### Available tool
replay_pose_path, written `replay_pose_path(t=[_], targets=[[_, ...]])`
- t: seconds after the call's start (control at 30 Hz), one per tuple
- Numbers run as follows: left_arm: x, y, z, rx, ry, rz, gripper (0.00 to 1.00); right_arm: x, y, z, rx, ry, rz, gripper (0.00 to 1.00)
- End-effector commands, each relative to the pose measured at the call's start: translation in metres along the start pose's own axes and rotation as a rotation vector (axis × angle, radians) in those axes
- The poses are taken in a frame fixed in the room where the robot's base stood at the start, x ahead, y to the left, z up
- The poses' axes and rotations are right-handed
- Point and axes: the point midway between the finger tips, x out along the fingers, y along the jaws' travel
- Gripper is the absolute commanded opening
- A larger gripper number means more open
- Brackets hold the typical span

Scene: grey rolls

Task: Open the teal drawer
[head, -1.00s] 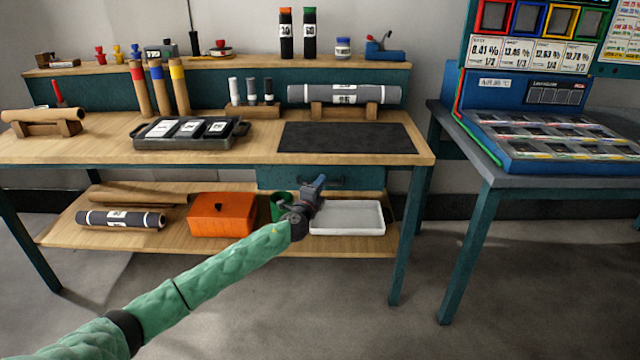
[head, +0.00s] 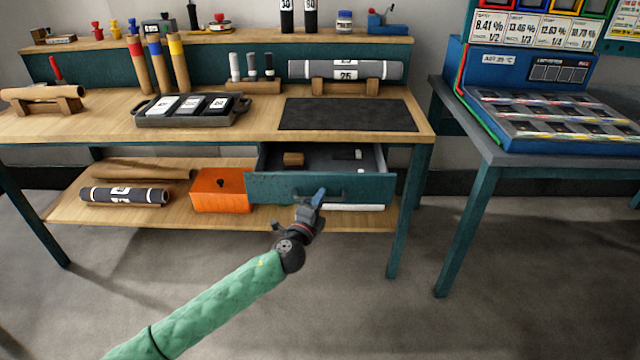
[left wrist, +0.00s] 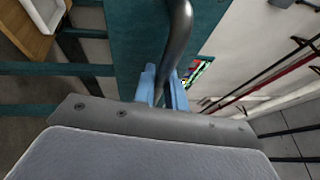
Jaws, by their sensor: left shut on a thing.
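The teal drawer (head: 270,187) under the workbench stands pulled out in the head view. Its inside shows a small brown block (head: 293,159) and small dark and white items. My left gripper (head: 319,196) is at the drawer's front, shut on its dark handle (head: 333,192). In the left wrist view the blue fingertips (left wrist: 162,88) close around the curved dark handle bar (left wrist: 178,40), with the teal front (left wrist: 135,35) behind it. My right gripper is in neither view.
An orange box (head: 218,190) and a grey roll (head: 125,196) lie on the lower shelf. A white tray (head: 355,207) is mostly hidden below the drawer. A second table (head: 480,160) stands at right. The floor in front is clear.

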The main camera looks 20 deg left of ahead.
Motion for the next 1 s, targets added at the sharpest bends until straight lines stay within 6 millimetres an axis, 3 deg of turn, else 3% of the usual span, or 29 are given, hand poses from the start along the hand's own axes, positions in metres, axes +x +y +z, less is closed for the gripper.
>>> replay_pose_path(t=[0.2,0.4,0.9,0.93,1.0], targets=[[-0.036,-0.006,-0.015,-0.003,0.000,0.003,0.00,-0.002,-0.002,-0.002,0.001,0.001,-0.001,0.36],[-0.053,-0.010,-0.022,-0.002,0.000,0.002,0.00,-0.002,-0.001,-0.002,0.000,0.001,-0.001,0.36],[-0.059,-0.011,-0.024,0.000,0.000,0.001,0.00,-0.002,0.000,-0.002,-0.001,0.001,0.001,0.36],[-0.059,-0.011,-0.024,0.000,0.000,0.001,0.15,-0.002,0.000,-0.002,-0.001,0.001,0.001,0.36],[-0.059,-0.011,-0.024,0.000,0.000,0.001,0.28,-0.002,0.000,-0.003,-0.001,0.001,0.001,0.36]])
